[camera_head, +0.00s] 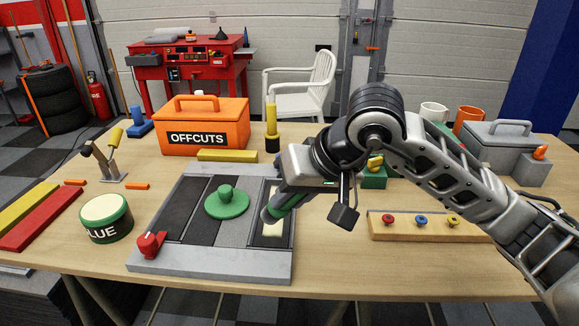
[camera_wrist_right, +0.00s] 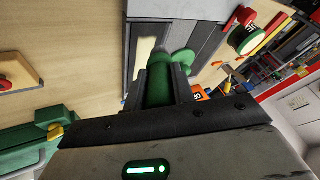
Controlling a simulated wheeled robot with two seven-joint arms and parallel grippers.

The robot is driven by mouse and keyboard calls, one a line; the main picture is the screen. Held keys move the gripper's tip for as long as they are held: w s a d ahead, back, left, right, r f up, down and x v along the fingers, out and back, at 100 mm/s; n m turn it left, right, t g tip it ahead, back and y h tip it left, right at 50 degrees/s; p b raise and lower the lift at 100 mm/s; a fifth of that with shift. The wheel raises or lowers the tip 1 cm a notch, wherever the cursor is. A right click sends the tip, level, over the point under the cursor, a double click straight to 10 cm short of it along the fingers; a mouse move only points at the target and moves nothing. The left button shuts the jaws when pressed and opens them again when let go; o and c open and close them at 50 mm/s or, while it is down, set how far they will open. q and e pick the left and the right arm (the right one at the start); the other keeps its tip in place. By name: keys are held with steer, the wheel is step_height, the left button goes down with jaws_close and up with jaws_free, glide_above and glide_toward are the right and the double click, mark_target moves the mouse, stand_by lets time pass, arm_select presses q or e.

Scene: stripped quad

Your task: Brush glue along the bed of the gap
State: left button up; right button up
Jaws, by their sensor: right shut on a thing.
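My right gripper (camera_head: 286,190) is shut on a green-handled brush (camera_head: 278,207). The handle also shows between the fingers in the right wrist view (camera_wrist_right: 158,85). The brush is tilted over the right-hand slot of a grey board (camera_head: 205,262). This slot, the gap (camera_head: 258,238), has a dark bed with cream areas (camera_head: 273,229) that look like glue. The bristles are hidden, so I cannot tell whether they touch the bed. The round glue pot (camera_head: 103,232), green with a cream top, stands left of the board. My left gripper is not in view.
A green knobbed disc (camera_head: 227,204) sits mid-board and a red clamp-like piece (camera_head: 150,245) at its front left corner. An orange offcuts box (camera_head: 203,125) stands behind. A wooden strip with coloured knobs (camera_head: 420,227) lies right. Bare table shows in front of that strip.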

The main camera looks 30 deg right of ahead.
steer(key=shift+r+p, duration=0.95)
steer(key=shift+r, duration=1.2)
